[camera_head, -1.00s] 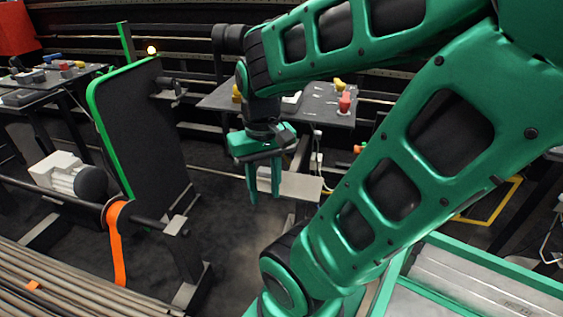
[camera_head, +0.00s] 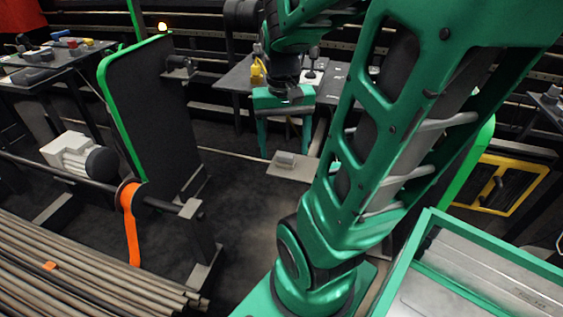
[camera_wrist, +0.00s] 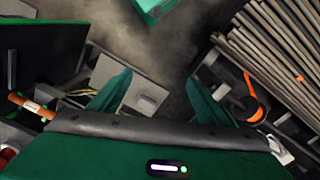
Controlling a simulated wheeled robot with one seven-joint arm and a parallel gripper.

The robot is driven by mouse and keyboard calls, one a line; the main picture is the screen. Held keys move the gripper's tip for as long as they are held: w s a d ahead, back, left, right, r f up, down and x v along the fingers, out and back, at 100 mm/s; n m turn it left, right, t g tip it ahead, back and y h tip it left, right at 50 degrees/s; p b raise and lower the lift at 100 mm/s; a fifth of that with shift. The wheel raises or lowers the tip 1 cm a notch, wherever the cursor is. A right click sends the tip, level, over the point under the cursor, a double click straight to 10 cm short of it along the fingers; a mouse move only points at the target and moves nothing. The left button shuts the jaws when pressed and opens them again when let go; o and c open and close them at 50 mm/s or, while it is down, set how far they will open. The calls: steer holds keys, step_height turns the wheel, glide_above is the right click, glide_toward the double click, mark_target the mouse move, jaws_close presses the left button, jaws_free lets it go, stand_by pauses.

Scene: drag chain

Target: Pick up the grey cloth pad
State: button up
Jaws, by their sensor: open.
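The grey cloth pad (camera_head: 285,158) looks like a small pale grey block on a flat light plate (camera_head: 293,173), low beyond my arm. In the wrist view the pad (camera_wrist: 147,103) lies between my fingers in the picture, nearer the left finger. The plate (camera_wrist: 106,75) also shows there. My gripper (camera_head: 285,153) is open, fingers pointing down and spread to either side of the pad as seen from the head. It also shows in the wrist view (camera_wrist: 158,78). Nothing is held. The height between the fingertips and the pad is hard to tell.
A grey worktable (camera_head: 235,80) with a yellow item (camera_head: 256,72) stands behind my gripper. A black panel with a green edge (camera_head: 150,110) stands to the left. Several rods (camera_head: 90,270) lie at the lower left. Dark floor (camera_head: 240,215) is free between panel and plate.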

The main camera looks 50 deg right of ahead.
mark_target(287, 153)
steer(key=w+d+f+m, duration=0.5)
steer(key=w+d, duration=0.4)
steer(key=d, duration=0.3)
steer(key=f, duration=1.1)
steer(key=shift+s+d, duration=0.15)
steer(key=shift+d, duration=0.15)
steer(key=shift+c, duration=0.3)
steer(key=c, duration=1.1)
